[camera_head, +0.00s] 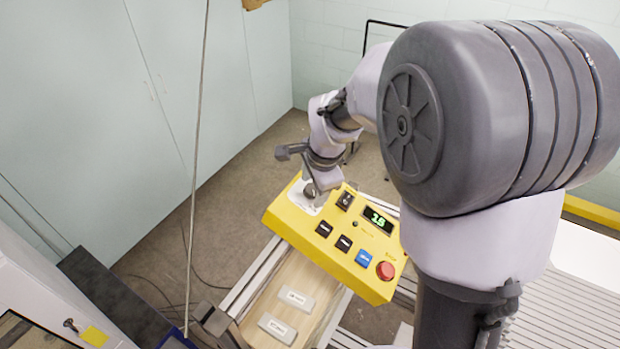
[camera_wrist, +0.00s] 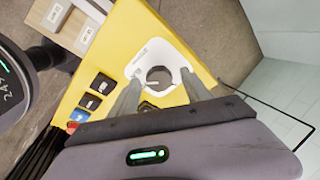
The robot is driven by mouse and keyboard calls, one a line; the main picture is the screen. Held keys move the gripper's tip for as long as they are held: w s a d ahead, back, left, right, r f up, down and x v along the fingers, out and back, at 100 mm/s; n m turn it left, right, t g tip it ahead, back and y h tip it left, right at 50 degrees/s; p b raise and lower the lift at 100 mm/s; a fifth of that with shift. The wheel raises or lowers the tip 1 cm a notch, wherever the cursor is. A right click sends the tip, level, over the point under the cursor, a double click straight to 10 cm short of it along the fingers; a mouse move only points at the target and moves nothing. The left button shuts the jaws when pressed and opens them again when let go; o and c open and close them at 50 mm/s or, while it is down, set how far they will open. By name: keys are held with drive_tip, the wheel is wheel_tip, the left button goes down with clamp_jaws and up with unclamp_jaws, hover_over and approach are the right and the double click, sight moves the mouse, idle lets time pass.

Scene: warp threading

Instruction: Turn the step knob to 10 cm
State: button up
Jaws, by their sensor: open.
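The step knob (camera_wrist: 158,76) is a dark grey round knob on a white dial plate (camera_wrist: 148,50) at the top end of the yellow control panel. The dial plate also shows in the head view (camera_head: 304,205). My gripper (camera_wrist: 161,88) is open over the dial, one finger to each side of the knob in the wrist view. I cannot tell whether the fingers touch it. In the head view my wrist stands over the knob and partly hides it. The panel's green display (camera_head: 378,219) appears to read 2.5. The dial's markings are too small to read.
The yellow panel (camera_head: 290,228) also carries a black switch (camera_head: 345,200), black buttons (camera_head: 325,229), a blue button (camera_head: 364,258) and a red button (camera_head: 385,271). A wooden board with pale labelled blocks (camera_head: 297,298) lies below it. A thin cord (camera_head: 199,110) hangs at the left.

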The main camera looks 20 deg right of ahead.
clamp_jaws()
drive_tip(key=shift+f, duration=0.1)
drive_tip(key=shift+n+b, duration=0.4)
drive_tip(key=shift+b, duration=0.2)
drive_tip(key=n+b, duration=0.2)
drive_tip(key=shift+f+t+b, duration=0.2)
drive_tip(key=shift+t+b, duration=0.1)
drive_tip(key=shift+b, duration=0.05)
drive_tip(key=n+t+y+b, duration=0.1)
drive_tip(key=n+b, duration=0.5)
drive_tip(key=b, duration=0.1)
drive_tip(key=n+y+b, duration=0.1)
drive_tip(key=n+b, duration=0.3)
drive_tip(key=shift+d+n, duration=0.1)
drive_tip(key=shift+n, duration=0.3)
drive_tip(key=shift+s+r+n+y+b, duration=0.15)
drive_tip(key=shift+n+y+b, duration=0.25)
drive_tip(key=shift+n+b, duration=1.25)
drive_tip(key=shift+n+p, duration=0.3)
drive_tip(key=shift+n, duration=0.35)
